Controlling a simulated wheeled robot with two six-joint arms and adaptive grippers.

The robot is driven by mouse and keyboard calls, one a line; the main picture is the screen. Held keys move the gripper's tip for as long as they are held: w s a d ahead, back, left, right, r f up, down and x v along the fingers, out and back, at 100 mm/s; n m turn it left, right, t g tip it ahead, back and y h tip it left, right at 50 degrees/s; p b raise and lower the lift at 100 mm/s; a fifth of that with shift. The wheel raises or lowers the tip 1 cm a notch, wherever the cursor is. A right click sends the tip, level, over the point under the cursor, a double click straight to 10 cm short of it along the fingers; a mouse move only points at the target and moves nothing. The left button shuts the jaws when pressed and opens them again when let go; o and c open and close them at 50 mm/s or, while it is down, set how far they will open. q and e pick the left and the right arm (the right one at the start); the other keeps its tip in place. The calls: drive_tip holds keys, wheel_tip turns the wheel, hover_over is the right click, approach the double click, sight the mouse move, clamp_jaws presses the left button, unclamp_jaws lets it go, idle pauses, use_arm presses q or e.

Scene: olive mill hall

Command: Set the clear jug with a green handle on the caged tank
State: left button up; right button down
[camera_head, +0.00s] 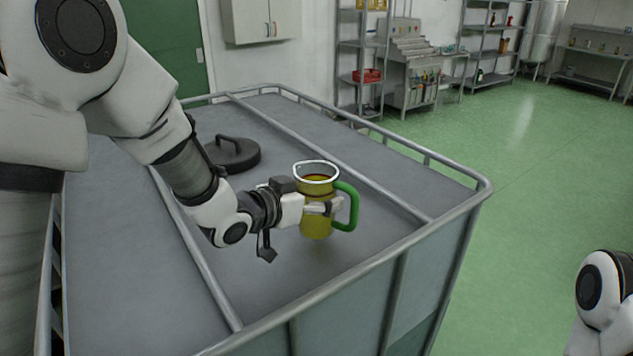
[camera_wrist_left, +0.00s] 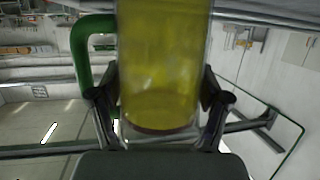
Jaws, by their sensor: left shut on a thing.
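The clear jug (camera_head: 317,222) with a green handle (camera_head: 347,206) holds yellow-green liquid. My left gripper (camera_head: 322,207) is shut on the jug's body, and the jug is upright. The jug is over the grey top of the caged tank (camera_head: 385,177); whether its base touches the top I cannot tell. In the left wrist view the jug (camera_wrist_left: 160,70) sits between the two fingers of my left gripper (camera_wrist_left: 160,105), its green handle to the left. My right gripper is not in view; only part of my right arm shows at the lower right.
A dark round lid (camera_head: 232,154) with a raised handle is on the tank top behind my left gripper. Metal rails (camera_head: 455,176) run around and across the top. The green floor to the right is clear. Shelves (camera_head: 360,62) and a bench stand along the back wall.

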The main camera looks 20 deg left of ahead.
use_arm(q)
wheel_tip(320, 180, down, 4)
drive_tip(key=shift+r+p, duration=0.25)
drive_tip(key=shift+p, duration=0.05)
drive_tip(key=shift+s+f, duration=0.1)
drive_tip(key=shift+f, duration=0.05)
drive_tip(key=o, duration=1.7)
